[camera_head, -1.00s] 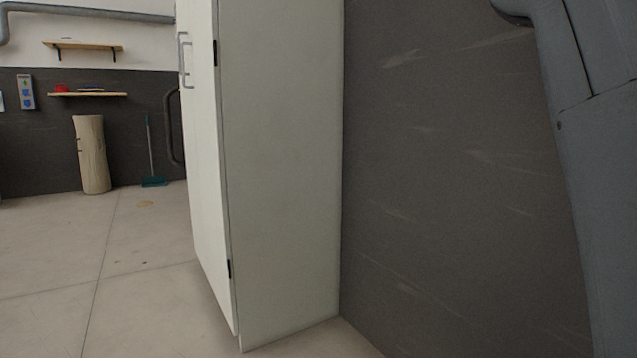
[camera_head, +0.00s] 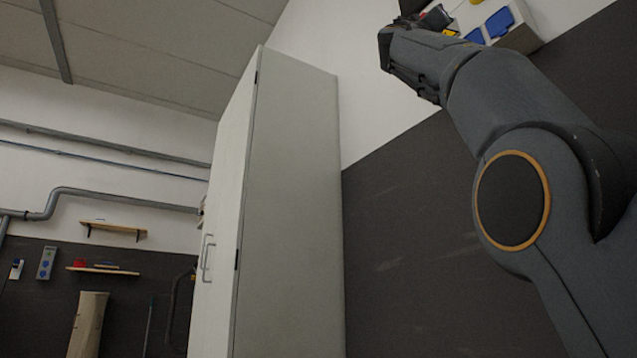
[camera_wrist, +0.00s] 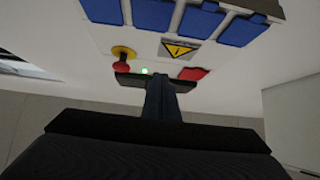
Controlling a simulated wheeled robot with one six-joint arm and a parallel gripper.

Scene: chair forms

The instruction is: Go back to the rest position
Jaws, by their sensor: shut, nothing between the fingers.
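My gripper (camera_wrist: 161,84) shows in the wrist view with its fingers shut and nothing between them. Its tips appear just in front of a white wall panel. In the head view my arm rises at the right, and its dark end is beside this panel (camera_head: 527,38) at the top. Whether the fingertips touch the panel I cannot tell.
The panel carries blue socket covers (camera_wrist: 217,24), a yellow warning triangle (camera_wrist: 177,49), a red knob (camera_wrist: 121,66) on yellow and a small green light. A tall white cabinet (camera_head: 290,200) stands left of my arm. Shelves (camera_head: 103,270) hang at the far left.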

